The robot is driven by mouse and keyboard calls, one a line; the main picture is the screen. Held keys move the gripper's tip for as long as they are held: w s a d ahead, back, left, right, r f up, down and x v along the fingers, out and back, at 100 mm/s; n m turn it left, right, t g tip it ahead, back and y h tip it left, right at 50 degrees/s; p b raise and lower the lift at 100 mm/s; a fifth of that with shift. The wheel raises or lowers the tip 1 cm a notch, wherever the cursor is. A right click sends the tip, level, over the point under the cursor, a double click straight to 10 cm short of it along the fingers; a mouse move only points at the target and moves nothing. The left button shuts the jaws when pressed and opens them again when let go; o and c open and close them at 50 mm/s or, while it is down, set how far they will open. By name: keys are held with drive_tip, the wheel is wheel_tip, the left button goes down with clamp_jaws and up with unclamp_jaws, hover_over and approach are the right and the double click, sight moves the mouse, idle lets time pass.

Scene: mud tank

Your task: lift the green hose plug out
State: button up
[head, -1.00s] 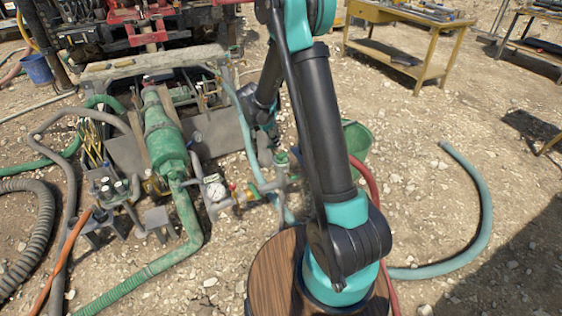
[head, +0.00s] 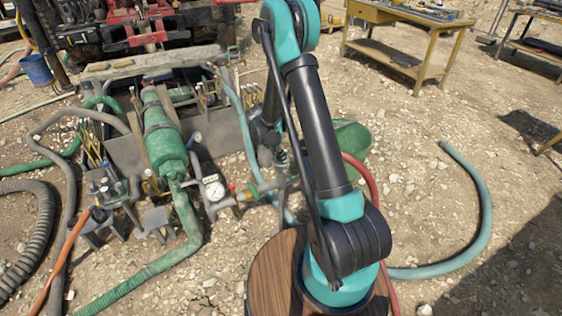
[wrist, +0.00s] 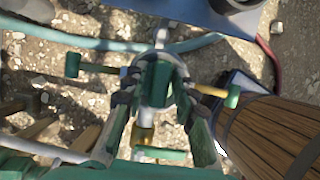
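In the wrist view a green plug-like piece (wrist: 157,86) is at the centre, above a pale metal stem and a brass-coloured fitting. My gripper (wrist: 157,78) is at this piece, with one dark finger on each side of it. The fingers lie very close to its sides; I cannot tell whether they press on it. In the head view my arm and the pipework hide most of the gripper and the plug.
Green-ended valve handles (wrist: 73,65) stick out on both sides of the fitting. A wooden barrel-like body (wrist: 275,135) is at the lower right. In the head view, a pressure gauge (head: 215,190), a green pump (head: 163,140), a green bucket (head: 352,138) and hoses surround the area.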

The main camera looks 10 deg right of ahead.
drive_tip(key=shift+c, duration=0.2)
clamp_jaws()
wheel_tip(320, 180, up, 20)
idle(0.6)
